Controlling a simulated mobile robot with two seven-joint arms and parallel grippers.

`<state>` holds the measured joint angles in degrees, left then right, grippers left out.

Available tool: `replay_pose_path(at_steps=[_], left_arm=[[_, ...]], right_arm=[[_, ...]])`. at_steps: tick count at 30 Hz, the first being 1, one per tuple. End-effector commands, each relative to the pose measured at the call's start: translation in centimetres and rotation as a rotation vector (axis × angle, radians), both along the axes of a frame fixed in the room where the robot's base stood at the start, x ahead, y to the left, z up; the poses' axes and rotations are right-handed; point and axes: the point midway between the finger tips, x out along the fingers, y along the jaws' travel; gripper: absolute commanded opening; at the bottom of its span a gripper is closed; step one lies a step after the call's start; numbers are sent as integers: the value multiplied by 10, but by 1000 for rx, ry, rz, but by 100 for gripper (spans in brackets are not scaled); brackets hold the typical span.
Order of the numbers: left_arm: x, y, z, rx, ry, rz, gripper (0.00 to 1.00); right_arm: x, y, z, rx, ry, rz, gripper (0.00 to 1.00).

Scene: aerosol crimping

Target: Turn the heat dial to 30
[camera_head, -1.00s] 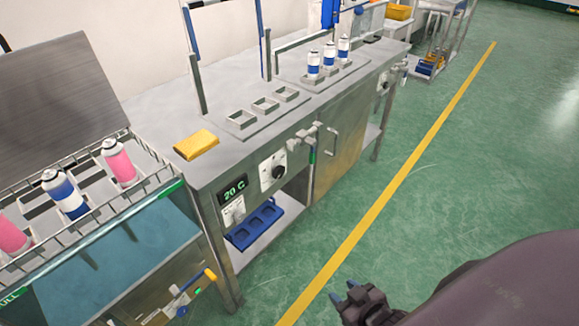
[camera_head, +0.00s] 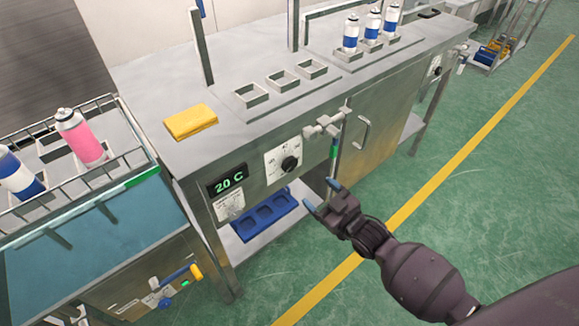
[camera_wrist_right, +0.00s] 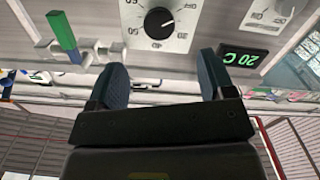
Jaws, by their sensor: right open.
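The heat dial (camera_head: 290,164) is a black round knob on a white scale plate (camera_head: 270,168) on the bench's front panel. It also shows upside down at the top of the right wrist view (camera_wrist_right: 158,23). A display (camera_head: 228,181) left of it reads 20 C in green. My right gripper (camera_head: 320,195) is open and empty, in front of the panel, below and to the right of the dial and apart from it. In the wrist view its two blue-grey fingers (camera_wrist_right: 158,85) stand apart, with the dial beyond them. My left gripper is not in view.
A valve-like fitting (camera_head: 325,128) with a green handle sticks out right of the dial. A blue tray (camera_head: 265,218) lies on the shelf below. A yellow cloth (camera_head: 190,122) lies on the bench top. A wire basket (camera_head: 130,165) with cans stands at left.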

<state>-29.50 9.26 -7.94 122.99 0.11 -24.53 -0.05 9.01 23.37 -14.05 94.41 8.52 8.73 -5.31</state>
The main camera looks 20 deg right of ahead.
Motion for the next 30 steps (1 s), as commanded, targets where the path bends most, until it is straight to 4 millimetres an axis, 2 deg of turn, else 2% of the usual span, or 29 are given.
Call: replay_pose_path(at_steps=[8,24,30], left_arm=[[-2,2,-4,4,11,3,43],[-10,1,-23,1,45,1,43],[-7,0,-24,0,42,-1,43]], right_arm=[[23,4,2,-4,-32,14,75],[97,31,0,-3,-26,12,75],[110,36,1,-4,-27,13,75]])
